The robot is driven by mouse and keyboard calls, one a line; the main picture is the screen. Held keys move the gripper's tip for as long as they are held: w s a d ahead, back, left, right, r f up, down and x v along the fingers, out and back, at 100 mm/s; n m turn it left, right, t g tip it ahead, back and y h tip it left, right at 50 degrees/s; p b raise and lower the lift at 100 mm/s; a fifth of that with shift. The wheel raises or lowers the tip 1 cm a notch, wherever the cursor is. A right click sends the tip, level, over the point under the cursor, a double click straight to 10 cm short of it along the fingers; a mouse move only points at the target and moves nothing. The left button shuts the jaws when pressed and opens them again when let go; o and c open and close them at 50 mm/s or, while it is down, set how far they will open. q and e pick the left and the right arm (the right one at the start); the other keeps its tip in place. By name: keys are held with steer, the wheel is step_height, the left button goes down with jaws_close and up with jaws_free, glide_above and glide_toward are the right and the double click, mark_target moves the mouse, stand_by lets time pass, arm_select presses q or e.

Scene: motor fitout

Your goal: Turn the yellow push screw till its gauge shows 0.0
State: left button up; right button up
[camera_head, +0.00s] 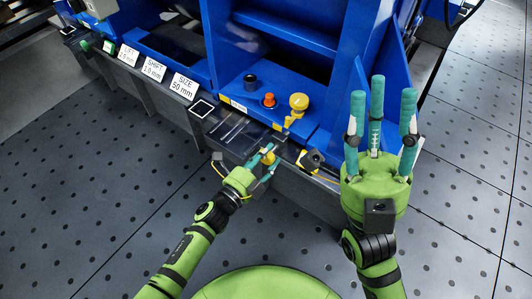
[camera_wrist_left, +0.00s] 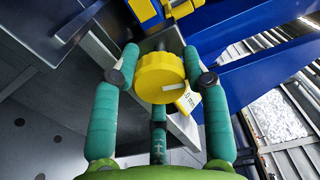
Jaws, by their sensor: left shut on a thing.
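The yellow push screw (camera_head: 268,158) has a round yellow knob at the front edge of the blue machine. In the left wrist view the knob (camera_wrist_left: 160,78) sits between the teal fingers of my left gripper (camera_wrist_left: 162,60). My left gripper (camera_head: 266,162) is shut on this knob. A small white gauge label (camera_wrist_left: 188,101) shows beside the knob; it ends in "mm", but its number is too small to read surely. My right gripper (camera_head: 382,97) is open and empty, its fingers pointing up, to the right of the screw.
A yellow knob (camera_head: 298,102), an orange knob (camera_head: 269,100) and a black knob (camera_head: 250,81) stand on the blue machine (camera_head: 320,68). Signs, including "SIZE 50 mm" (camera_head: 184,87), stand along the left. A black and yellow part (camera_head: 311,160) lies close right of my left gripper. The dotted floor (camera_head: 100,190) is clear.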

arm_select(q)
steer(key=shift+w+a+r+n+p, duration=0.1)
steer(key=shift+w+r+n+p, duration=0.1)
steer(key=shift+n, duration=0.35)
steer(key=shift+w+a+r+n+p, duration=0.1)
steer(key=shift+n+p, duration=0.1)
steer(key=shift+n, duration=0.35)
steer(key=shift+f, duration=0.1)
steer(key=o, duration=1)
steer(key=shift+o, duration=0.8)
steer(key=shift+s+f, duration=0.1)
steer(key=shift+s+d, duration=0.1)
steer(key=shift+s+f, duration=0.1)
steer(key=v, duration=1.1)
steer(key=shift+s+a, duration=0.25)
steer(key=shift+a, duration=0.05)
